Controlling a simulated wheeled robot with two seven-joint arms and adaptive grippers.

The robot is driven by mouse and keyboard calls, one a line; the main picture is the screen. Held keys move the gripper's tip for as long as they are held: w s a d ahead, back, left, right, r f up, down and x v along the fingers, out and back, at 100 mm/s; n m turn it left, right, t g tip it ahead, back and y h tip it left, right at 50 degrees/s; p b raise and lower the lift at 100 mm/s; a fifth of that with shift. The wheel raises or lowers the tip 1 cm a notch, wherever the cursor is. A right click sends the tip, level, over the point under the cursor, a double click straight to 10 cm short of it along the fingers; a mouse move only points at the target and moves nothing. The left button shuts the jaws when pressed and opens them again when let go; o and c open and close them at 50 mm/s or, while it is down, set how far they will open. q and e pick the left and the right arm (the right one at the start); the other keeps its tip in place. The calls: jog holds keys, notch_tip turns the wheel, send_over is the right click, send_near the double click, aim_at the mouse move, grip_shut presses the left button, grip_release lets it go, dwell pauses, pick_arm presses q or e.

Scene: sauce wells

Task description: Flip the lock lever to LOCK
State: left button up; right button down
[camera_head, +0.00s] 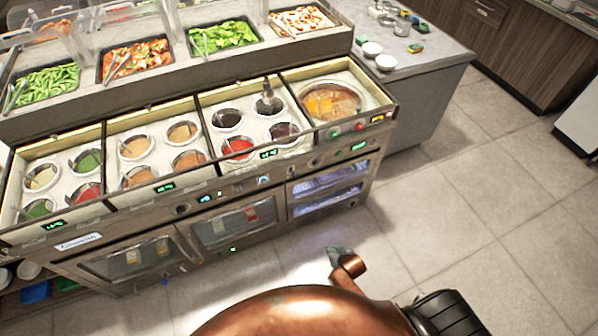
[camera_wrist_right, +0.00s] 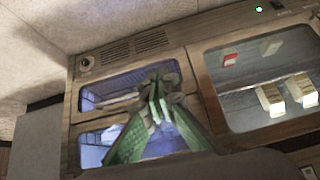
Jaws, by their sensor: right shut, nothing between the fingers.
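I cannot pick out the lock lever for certain. A small round fitting (camera_wrist_right: 86,63) sits beside a vent on the cabinet front in the right wrist view; whether it is the lever I cannot tell. My right gripper (camera_head: 338,256) is in front of the steel sauce counter (camera_head: 192,208), over the floor in the head view. In the wrist view its green fingers (camera_wrist_right: 156,106) are closed together and empty, in front of two small blue-lit windows (camera_wrist_right: 105,92). No contact with the cabinet can be made out. My left gripper is not in view.
Wells of sauce and a large soup pot (camera_head: 335,101) are set in the counter top. Small knobs and lit displays (camera_head: 264,181) line its front. Glass doors (camera_head: 225,222) sit below. A grey side counter (camera_head: 420,75) stands behind right. Tiled floor (camera_head: 480,215) is clear at right.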

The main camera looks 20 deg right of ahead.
jog(key=w+r+t, duration=0.2)
jog(key=w+r, duration=0.4)
jog(key=r, duration=0.5)
jog(key=w+a+r+m+t+p, duration=0.1)
jog(key=w+r, duration=0.5)
jog(key=r, duration=0.6)
jog(key=w+a+r+t+p, duration=0.1)
jog(key=w+r, duration=0.5)
jog(key=r, duration=0.6)
jog(key=shift+w+a+r+t+y, duration=0.2)
jog(key=shift+a+t+y, duration=0.1)
jog(key=shift+t, duration=0.6)
jog(key=shift+w+f, duration=0.1)
jog(key=b, duration=0.2)
send_over(294, 173)
jog(key=s+d, duration=0.1)
jog(key=d, duration=0.1)
notch_tip(294, 173, down, 4)
jog(key=shift+f, duration=0.15)
jog(key=shift+s+a+f, duration=0.15)
jog(key=shift+s+f, duration=0.05)
jog(key=shift+f, duration=0.4)
jog(key=shift+s+a+f, duration=0.1)
jog(key=shift+s+f, duration=0.05)
jog(key=shift+f, duration=0.5)
jog(key=shift+s+a+f, duration=0.15)
jog(key=shift+s+f, duration=0.05)
jog(key=shift+f, duration=0.4)
